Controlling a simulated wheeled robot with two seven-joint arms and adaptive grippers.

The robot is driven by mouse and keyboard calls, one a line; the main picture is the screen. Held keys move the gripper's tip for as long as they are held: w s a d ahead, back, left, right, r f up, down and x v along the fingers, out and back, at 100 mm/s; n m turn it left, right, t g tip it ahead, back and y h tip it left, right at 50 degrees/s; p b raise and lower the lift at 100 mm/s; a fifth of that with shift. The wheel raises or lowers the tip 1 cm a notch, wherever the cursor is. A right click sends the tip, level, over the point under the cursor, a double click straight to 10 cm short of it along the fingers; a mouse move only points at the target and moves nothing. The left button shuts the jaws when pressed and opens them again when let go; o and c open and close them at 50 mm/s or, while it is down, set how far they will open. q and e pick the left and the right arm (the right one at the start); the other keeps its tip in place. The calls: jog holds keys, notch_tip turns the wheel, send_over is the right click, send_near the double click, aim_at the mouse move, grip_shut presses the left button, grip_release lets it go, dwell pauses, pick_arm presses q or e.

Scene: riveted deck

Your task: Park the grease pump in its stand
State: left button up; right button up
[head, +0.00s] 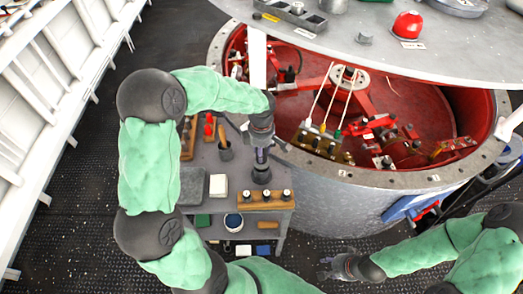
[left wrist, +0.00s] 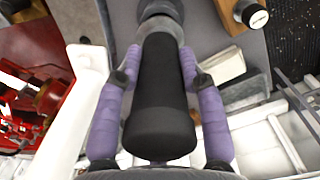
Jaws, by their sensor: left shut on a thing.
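My left gripper (head: 262,150) is over the small workbench in the head view, pointing down. Its purple fingers are shut on the grease pump, which shows as a black cylinder (left wrist: 160,95) between the fingers in the left wrist view. A dark round base (head: 261,173), which looks like the stand, is directly below the fingers. It also shows at the top of the left wrist view (left wrist: 160,9). The pump's far end overlaps it there, and I cannot tell whether it is seated. My right gripper (head: 328,268) is low at the right, empty, its fingers apart.
A wooden rack with several dark-topped pieces (head: 264,199) is at the bench's front edge. The large round metal tank (head: 350,190) stands close on the right.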

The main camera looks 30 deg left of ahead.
pick_arm(q)
jog(key=shift+f+b, duration=1.15)
jog(key=shift+f, duration=0.2)
jog(key=o, duration=1.3)
jog(key=shift+c, duration=0.2)
notch_tip(320, 180, up, 12)
jog(key=shift+r, duration=0.1)
